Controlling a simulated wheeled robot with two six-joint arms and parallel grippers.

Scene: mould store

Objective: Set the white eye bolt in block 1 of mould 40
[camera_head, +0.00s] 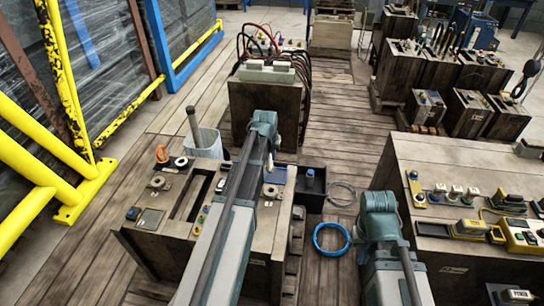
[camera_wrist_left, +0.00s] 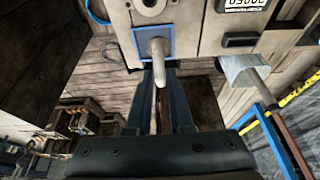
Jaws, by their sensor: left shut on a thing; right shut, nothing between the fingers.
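In the left wrist view my left gripper (camera_wrist_left: 157,75) is shut at its tips on a light, round-ended piece (camera_wrist_left: 157,50), seemingly the white eye bolt seen edge-on. Behind it lies a blue-edged square (camera_wrist_left: 137,42) on a wooden mould block (camera_wrist_left: 195,45). I cannot tell whether the piece touches the square. No number 40 is legible. My right gripper's fingers are hidden by its arm.
An orange eye bolt (camera_head: 162,154) and a grey cup (camera_head: 205,143) with a rod stand on the mould's left half. A black bin (camera_head: 312,198), a grey coil (camera_head: 341,194) and a blue ring (camera_head: 331,252) lie right of it. Another wooden block (camera_head: 440,165) carries tools.

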